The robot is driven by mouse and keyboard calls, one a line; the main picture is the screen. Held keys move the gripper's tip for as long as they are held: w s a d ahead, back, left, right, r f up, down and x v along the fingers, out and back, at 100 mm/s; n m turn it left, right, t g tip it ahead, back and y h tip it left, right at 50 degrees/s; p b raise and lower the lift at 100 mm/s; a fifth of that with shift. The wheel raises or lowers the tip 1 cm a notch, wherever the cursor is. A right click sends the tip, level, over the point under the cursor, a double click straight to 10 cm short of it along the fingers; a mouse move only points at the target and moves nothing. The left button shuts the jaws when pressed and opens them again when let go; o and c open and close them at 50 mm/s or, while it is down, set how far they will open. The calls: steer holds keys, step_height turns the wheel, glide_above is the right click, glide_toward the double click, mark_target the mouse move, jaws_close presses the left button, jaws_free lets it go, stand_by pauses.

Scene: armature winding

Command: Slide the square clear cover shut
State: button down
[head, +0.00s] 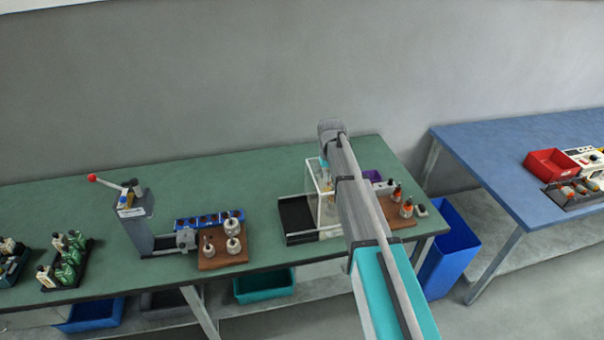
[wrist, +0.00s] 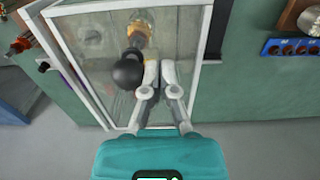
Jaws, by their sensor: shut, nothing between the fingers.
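The square clear cover (head: 313,178) has a white frame and stands on the green bench in the head view, partly hidden behind my arm. In the wrist view the clear cover (wrist: 88,75) fills the upper middle, with a round black knob (wrist: 128,71) in front of its pane. My gripper (wrist: 160,70) is shut and empty, its fingertips just right of the knob. I cannot tell whether they touch the knob or the pane. An orange and metal part (wrist: 139,32) shows through the pane. In the head view my arm hides the fingers.
A black tray (head: 296,216) lies left of the cover. Farther left are a wooden block with metal parts (head: 222,262), a blue socket strip (head: 203,222) and a press with a red-knobbed lever (head: 133,215). A board with orange-topped parts (head: 398,221) is close on the right.

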steer(key=shift+w+d, duration=0.1)
steer(key=shift+d, duration=0.25)
steer(key=shift+a+r+p, duration=0.15)
steer(key=shift+r+p, duration=0.7)
steer(key=shift+a+r+p, duration=0.1)
steer(key=shift+r+p, duration=0.7)
steer(key=shift+r, duration=0.15)
steer(key=shift+r, duration=0.1)
steer(key=r+p, duration=0.2)
steer(key=p, duration=0.1)
steer(key=a+r+p, duration=0.1)
steer(key=shift+s+a+r, duration=0.1)
steer(key=shift+s+r, duration=0.15)
steer(key=shift+r, duration=0.15)
steer(key=s+d+f+m+b, duration=0.1)
steer(key=s+d+f+b, duration=0.3)
steer(key=s, duration=0.5)
steer(key=s+d+f+m+b, duration=0.1)
steer(key=s+d+f+b, duration=0.3)
steer(key=s, duration=0.6)
steer(key=s+d+f+m+b, duration=0.1)
steer(key=s+d+f+b, duration=0.3)
steer(key=s, duration=0.6)
steer(key=shift+s+d+f, duration=0.15)
steer(key=shift+d+f, duration=0.1)
steer(key=shift+d, duration=0.7)
